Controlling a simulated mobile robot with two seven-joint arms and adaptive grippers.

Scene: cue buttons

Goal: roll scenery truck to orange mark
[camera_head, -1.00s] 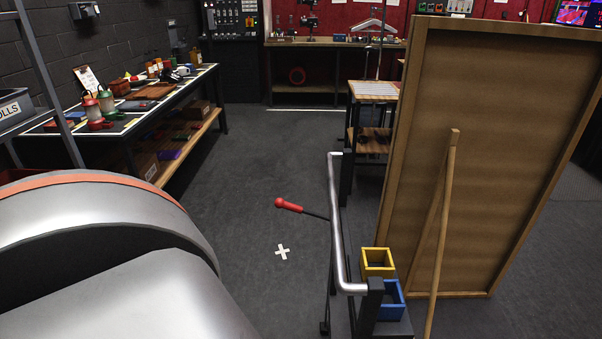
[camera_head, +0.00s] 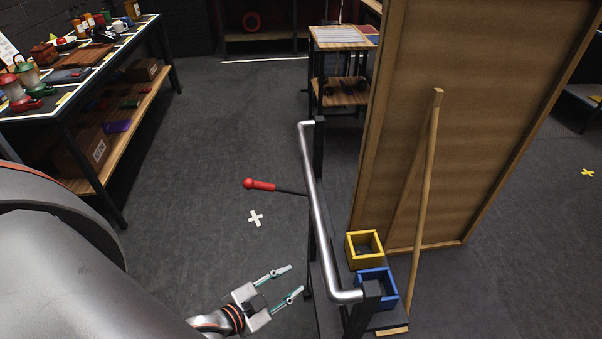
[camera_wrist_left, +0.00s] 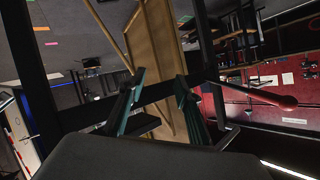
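The scenery truck carries a tall brown wooden panel (camera_head: 470,120) with a diagonal wooden brace. Its silver push bar (camera_head: 318,220) faces me, and a lever with a red grip (camera_head: 258,184) sticks out to its left. The red grip also shows in the left wrist view (camera_wrist_left: 272,97). My left gripper (camera_head: 290,281) is open and empty, low and left of the push bar, apart from it. In the left wrist view its two fingers (camera_wrist_left: 160,95) stand apart with the panel beyond them. An orange-pink floor patch (camera_wrist_left: 41,28) shows there, too small to be sure of. My right gripper is out of view.
A white cross (camera_head: 255,218) lies on the floor left of the truck, and a yellow cross (camera_head: 587,172) lies far right. Yellow (camera_head: 364,249) and blue (camera_head: 377,289) boxes sit on the truck base.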

